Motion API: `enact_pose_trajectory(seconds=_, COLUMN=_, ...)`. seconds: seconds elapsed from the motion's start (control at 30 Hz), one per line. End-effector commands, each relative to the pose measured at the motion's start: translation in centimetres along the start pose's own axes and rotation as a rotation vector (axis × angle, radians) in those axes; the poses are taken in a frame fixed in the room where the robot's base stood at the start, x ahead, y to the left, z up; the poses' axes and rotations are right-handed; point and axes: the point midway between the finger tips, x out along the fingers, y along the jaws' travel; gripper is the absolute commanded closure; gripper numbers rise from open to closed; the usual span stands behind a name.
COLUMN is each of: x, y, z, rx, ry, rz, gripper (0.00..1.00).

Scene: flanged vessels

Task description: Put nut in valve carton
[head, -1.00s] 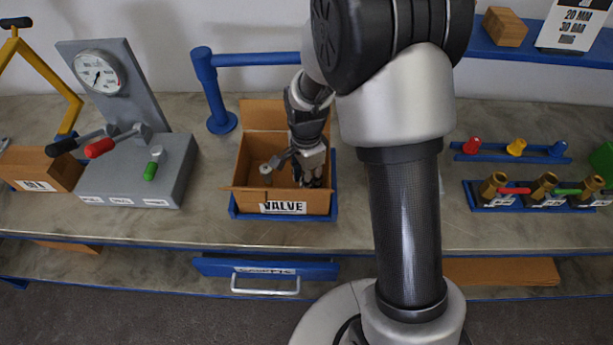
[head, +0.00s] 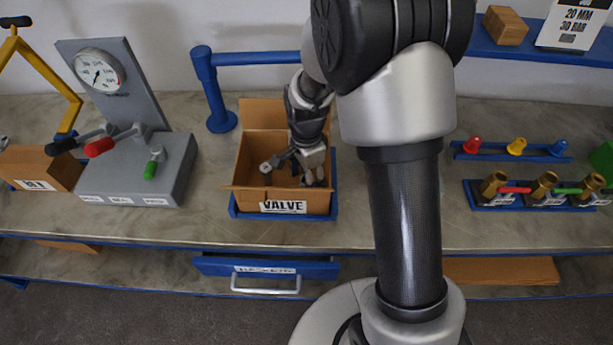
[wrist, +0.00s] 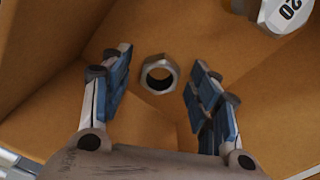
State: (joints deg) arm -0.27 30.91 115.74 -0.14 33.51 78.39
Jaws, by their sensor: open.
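The nut (wrist: 172,69), a grey hex ring, lies between and beyond the fingertips, with a gap to both. Brown cardboard is behind it; I cannot tell whether it rests on the carton floor. A grey part marked "20" (wrist: 285,12) shows at the top right of the wrist view.
A grey gauge stand (head: 135,165) with levers is left of the carton. A blue post with rail (head: 215,90) stands behind it. Brass fittings (head: 545,185) on a blue rack are at the right. The bench between the carton and my arm is clear.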

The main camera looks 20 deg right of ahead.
Motion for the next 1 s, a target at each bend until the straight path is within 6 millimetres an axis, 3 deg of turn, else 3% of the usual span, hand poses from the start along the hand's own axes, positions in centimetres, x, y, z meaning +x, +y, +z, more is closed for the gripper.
enact_pose_trajectory(seconds=0.6, x=-10.7, y=-0.1, z=0.0, rx=0.000, ry=0.001, rz=-0.004, gripper=0.45)
enact_pose_trajectory(seconds=1.0, x=-12.1, y=0.1, z=0.0, rx=-0.010, ry=0.001, rz=-0.005, gripper=0.45)
